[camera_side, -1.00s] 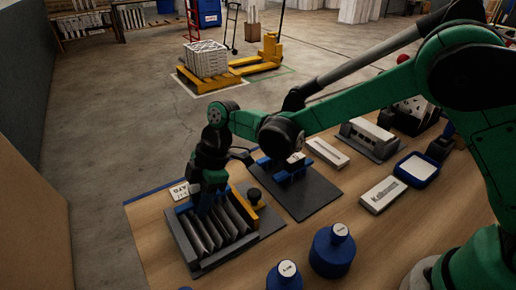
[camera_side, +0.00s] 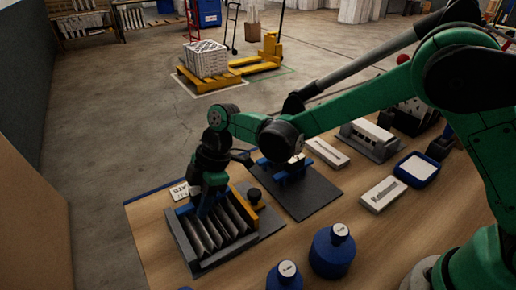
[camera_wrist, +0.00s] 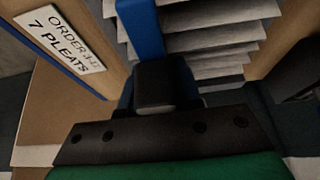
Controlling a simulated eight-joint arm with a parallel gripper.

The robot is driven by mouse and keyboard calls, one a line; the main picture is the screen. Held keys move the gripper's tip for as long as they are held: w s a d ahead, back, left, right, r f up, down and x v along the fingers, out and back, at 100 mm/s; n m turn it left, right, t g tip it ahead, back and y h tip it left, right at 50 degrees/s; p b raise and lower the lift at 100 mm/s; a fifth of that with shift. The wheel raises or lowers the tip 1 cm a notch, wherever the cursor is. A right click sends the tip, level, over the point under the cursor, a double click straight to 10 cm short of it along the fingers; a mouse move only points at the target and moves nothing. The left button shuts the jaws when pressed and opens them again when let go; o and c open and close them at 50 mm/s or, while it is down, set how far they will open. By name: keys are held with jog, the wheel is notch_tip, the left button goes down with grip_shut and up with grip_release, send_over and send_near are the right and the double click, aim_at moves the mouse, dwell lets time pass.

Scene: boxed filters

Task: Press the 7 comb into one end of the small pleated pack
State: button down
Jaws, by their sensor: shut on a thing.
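The small pleated pack (camera_side: 222,230) sits in a grey tray (camera_side: 208,266), its pale folds standing side by side. In the wrist view its folds (camera_wrist: 205,50) show ahead of my gripper. My gripper (camera_side: 205,200) is over the far-left end of the pack, pointing down. It is shut on a blue piece, which looks like the comb (camera_wrist: 140,25), in front of the black jaw (camera_wrist: 166,88) in the wrist view. The comb's teeth are hidden, so I cannot tell how deep they sit among the folds. A card (camera_wrist: 62,40) reading 7 PLEATS stands at the left.
A yellow bar (camera_side: 252,196) with a black knob (camera_side: 254,196) lies along the tray's right. A dark plate (camera_side: 312,196) with a blue fixture (camera_side: 290,170) is further right. Blue weights (camera_side: 332,252) stand in front. White boxes (camera_side: 383,194) lie right of the plate.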

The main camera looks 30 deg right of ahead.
aim_at(192, 191)
jog(key=shift+f, duration=0.65)
dwell(0.8)
jog(key=shift+r, duration=0.1)
jog(key=shift+r, duration=3.45)
